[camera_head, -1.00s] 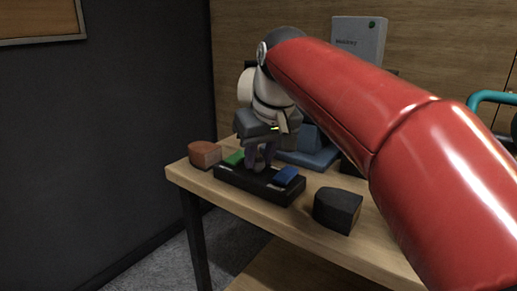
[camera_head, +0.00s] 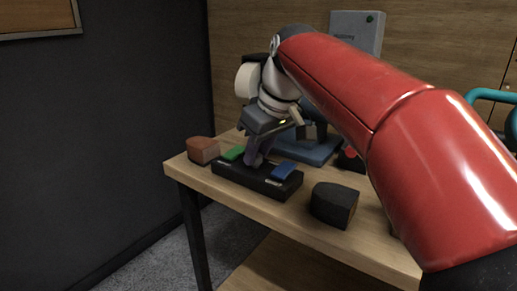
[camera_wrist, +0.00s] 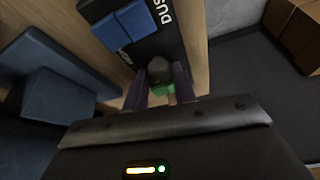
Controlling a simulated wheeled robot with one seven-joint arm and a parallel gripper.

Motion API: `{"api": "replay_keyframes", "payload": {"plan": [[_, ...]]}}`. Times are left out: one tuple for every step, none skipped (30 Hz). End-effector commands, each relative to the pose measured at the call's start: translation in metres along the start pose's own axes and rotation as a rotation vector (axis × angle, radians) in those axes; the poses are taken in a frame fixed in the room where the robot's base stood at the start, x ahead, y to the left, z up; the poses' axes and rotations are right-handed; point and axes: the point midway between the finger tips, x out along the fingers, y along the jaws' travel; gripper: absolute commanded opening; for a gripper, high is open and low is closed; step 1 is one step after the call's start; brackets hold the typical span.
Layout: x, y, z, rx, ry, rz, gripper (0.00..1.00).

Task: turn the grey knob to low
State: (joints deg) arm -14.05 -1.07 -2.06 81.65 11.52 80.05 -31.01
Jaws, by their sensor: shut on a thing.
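The grey knob (camera_wrist: 160,68) shows in the wrist view as a dark rounded top between my two fingers. It belongs to a black control box (camera_head: 250,183) on the wooden table. The box has a green pad (camera_head: 234,153) at its left and a blue pad (camera_head: 284,169) at its right. My gripper (camera_head: 257,160) is tilted over the middle of the box, its fingers shut on the knob; they also show in the wrist view (camera_wrist: 161,88). In the head view my fingers hide the knob. White lettering on the box is only partly readable, and I cannot read the knob's setting.
A reddish-brown block (camera_head: 203,150) stands left of the box and a black block (camera_head: 334,205) to its right. A blue object (camera_head: 318,153) is close behind. The dark wall is left.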

Motion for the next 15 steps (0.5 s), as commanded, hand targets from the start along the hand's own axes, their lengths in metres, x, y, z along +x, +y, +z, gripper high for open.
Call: {"api": "replay_keyframes", "payload": {"plan": [[-0.0002,-0.0002,-0.0002,-0.001,0.001,0.000,0.04],[-0.0002,-0.0002,-0.0002,-0.001,0.000,0.000,0.04],[-0.0002,-0.0002,-0.0002,-0.001,0.000,0.000,0.28],[-0.0002,-0.0002,-0.0002,-0.001,0.000,0.000,0.32],[-0.0002,-0.0002,-0.0002,-0.001,0.000,0.000,0.36],[-0.0001,-0.0002,-0.0002,-0.001,0.000,0.001,0.41],[-0.0001,-0.0002,-0.0002,-0.001,0.000,0.001,0.45],[-0.0001,-0.0001,-0.0002,-0.001,0.000,0.001,0.48],[-0.0001,-0.0001,-0.0001,-0.001,0.000,0.001,0.48],[-0.0001,-0.0001,-0.0001,0.000,0.000,0.001,0.48],[0.0000,-0.0001,-0.0001,0.000,0.000,0.001,0.48],[0.0000,-0.0001,-0.0001,0.000,0.000,0.001,0.48],[0.0000,-0.0001,-0.0001,0.000,0.000,0.001,0.48],[0.0000,-0.0001,-0.0001,0.000,0.000,0.001,0.48],[-0.0001,-0.0001,-0.0001,0.000,0.000,0.001,0.48]]}}
